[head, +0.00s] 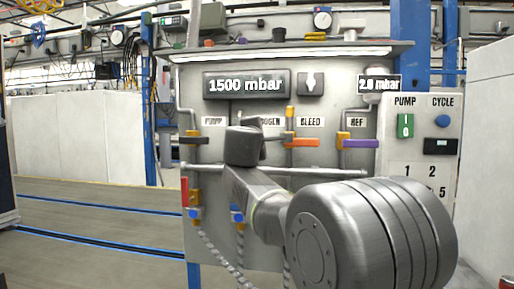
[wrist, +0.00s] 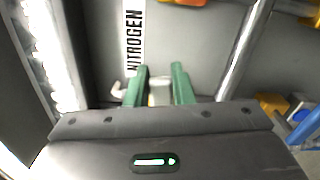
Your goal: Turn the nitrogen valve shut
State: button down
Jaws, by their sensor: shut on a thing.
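The nitrogen valve is mostly hidden. In the head view my gripper (head: 245,145) covers the place under the NITROGEN label (head: 270,121), of which only the last letters show. In the wrist view my gripper (wrist: 158,78) has its two green fingers shut around a small pale part of the nitrogen valve (wrist: 159,94), just beside the NITROGEN label (wrist: 133,40). The handle's angle cannot be made out.
The pump valve with a dark handle (head: 195,140) is to the left, the bleed valve's orange handle (head: 305,143) and the REF valve's purple handle (head: 360,143) to the right. A horizontal pipe (head: 320,172) runs below. The large display (head: 246,85) reads 1500 mbar.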

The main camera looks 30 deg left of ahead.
jog(key=shift+d+f+m+b, duration=0.1)
jog(key=shift+f+m+b, duration=0.85)
jog(key=shift+b, duration=0.3)
jog(key=c, duration=1.2)
grip_release()
jog(key=shift+r, duration=0.1)
jog(key=shift+c, duration=0.2)
jog(key=shift+s, duration=0.1)
jog(key=v, duration=1.3)
jog(key=shift+s, duration=0.3)
jog(key=shift+w+d, duration=0.1)
jog(key=x, duration=1.3)
jog(key=shift+w, duration=0.3)
